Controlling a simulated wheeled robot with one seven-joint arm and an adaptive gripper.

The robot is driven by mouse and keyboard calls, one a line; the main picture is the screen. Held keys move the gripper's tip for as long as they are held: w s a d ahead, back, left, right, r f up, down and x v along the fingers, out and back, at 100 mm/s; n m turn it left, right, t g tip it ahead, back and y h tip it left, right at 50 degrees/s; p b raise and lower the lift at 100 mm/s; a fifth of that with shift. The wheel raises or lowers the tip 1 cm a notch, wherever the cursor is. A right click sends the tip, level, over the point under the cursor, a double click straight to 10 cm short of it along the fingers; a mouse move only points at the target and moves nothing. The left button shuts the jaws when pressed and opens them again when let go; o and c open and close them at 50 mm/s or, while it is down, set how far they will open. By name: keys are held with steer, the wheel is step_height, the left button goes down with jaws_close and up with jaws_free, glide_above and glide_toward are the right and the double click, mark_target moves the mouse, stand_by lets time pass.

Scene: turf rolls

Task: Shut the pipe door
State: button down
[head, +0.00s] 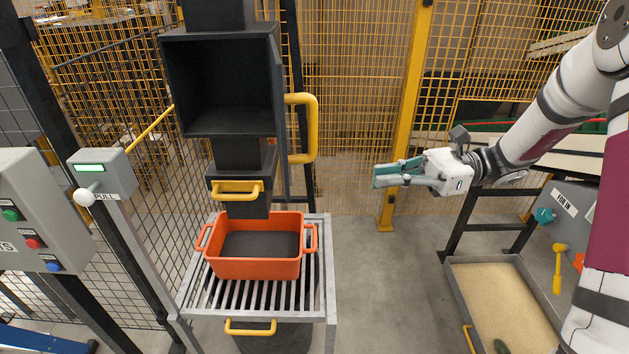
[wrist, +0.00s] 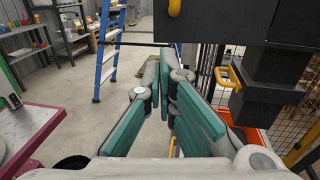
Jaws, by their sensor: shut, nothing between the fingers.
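The pipe door (head: 281,115) is a dark panel seen nearly edge-on at the right side of the open black box (head: 215,85) in the pipe. It stands open, and the box's dark inside shows. Its yellow handle (head: 304,128) sticks out to the right. In the wrist view, a dark panel that seems to be the door (wrist: 215,25) fills the upper right, with part of a yellow handle (wrist: 174,7) at the top edge. My gripper (head: 378,176) is shut and empty, right of the handle and apart from it. Its teal fingers (wrist: 165,75) show in the wrist view.
An orange bin (head: 257,266) with dark contents stands on a slatted metal stand (head: 312,290) below the pipe. A lower gate has a yellow handle (head: 237,190). A control post (head: 104,174) stands left, a sand tray (head: 505,305) lower right. The floor between is clear.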

steer(key=s+a+p, duration=0.2)
steer(key=a+p, duration=0.1)
steer(key=a, duration=1)
steer(key=shift+a, duration=0.4)
